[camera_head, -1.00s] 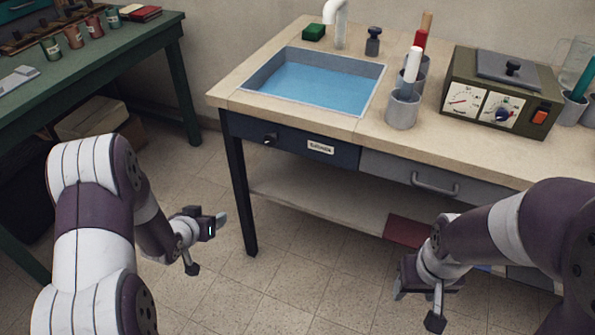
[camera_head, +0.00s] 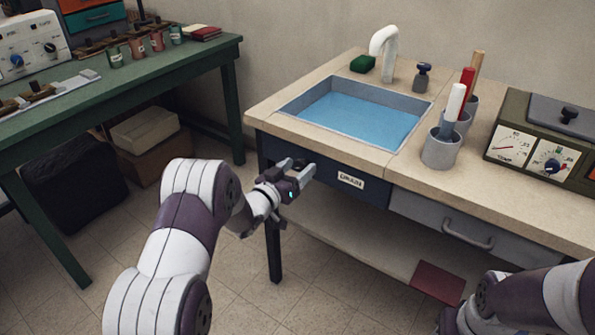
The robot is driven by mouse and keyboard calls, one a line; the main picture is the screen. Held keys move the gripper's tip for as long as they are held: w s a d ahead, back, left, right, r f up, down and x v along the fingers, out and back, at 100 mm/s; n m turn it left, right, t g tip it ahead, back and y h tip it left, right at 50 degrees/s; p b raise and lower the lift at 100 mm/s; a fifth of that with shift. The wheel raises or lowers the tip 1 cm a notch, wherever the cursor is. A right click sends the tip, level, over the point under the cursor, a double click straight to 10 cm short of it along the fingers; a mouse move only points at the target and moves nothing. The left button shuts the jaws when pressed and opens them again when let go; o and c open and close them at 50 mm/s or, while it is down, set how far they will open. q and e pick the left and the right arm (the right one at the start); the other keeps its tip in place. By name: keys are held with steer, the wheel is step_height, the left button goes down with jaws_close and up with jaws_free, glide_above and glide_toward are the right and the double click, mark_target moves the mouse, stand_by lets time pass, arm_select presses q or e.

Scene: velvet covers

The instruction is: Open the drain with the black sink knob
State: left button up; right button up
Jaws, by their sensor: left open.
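The sink (camera_head: 362,112) is a rectangular basin with blue water, set in the pale worktop. Below it is a dark blue front panel (camera_head: 375,189) with a small white label (camera_head: 350,180). The black knob (camera_head: 299,163) sticks out of this panel, left of the label, and is partly hidden by my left gripper. My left gripper (camera_head: 296,168) is open, with its fingertips at the knob, one on either side as seen here. I cannot tell whether they touch it. My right gripper (camera_head: 448,321) is at the bottom edge, mostly cut off.
A white faucet (camera_head: 384,50), a green sponge (camera_head: 362,64) and a dark bottle (camera_head: 423,78) stand behind the sink. Grey cups (camera_head: 440,152) and an olive device (camera_head: 540,150) stand to the right. A drawer handle (camera_head: 468,235) juts out. A green table (camera_head: 130,82) is at left.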

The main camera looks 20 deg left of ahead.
arm_select(q)
steer(key=shift+w, duration=0.25)
steer(key=c, duration=1.1)
steer(key=shift+o, duration=0.2)
steer(key=m+b, duration=0.1)
steer(key=m, duration=0.1)
steer(key=m+b, duration=0.1)
steer(key=m, duration=0.1)
steer(key=shift+d+f+m+b, duration=0.15)
steer(key=shift+m+b, duration=0.2)
steer(key=shift+m, duration=0.05)
steer(key=m+b, duration=0.3)
steer(key=m, duration=0.1)
steer(key=shift+f+m, duration=0.1)
steer(key=shift+m, duration=0.3)
steer(key=m+b, duration=0.4)
steer(key=m, duration=0.1)
steer(key=shift+d+f, duration=0.1)
steer(key=shift+s+m+b, duration=0.1)
steer(key=shift+m+b, duration=1.55)
steer(key=shift+m, duration=0.05)
